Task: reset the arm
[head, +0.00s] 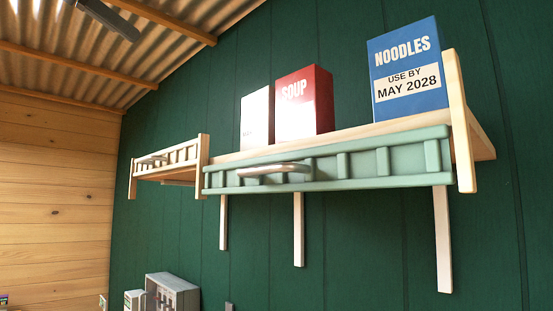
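Neither of my arms and neither gripper shows in the head view. The view looks up at a wooden wall shelf (484,143) with a pale green slatted front rail (360,166) and a metal handle (273,170). On it stand a blue noodles box (408,60) marked "USE BY MAY 2028", a red soup box (306,103) and a white box (256,118), all upright.
A second wooden shelf (133,179) with a handle hangs farther left on the green wall (350,240). A grey box-like unit (172,290) stands low at the bottom left. The corrugated ceiling (75,50) slopes above.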

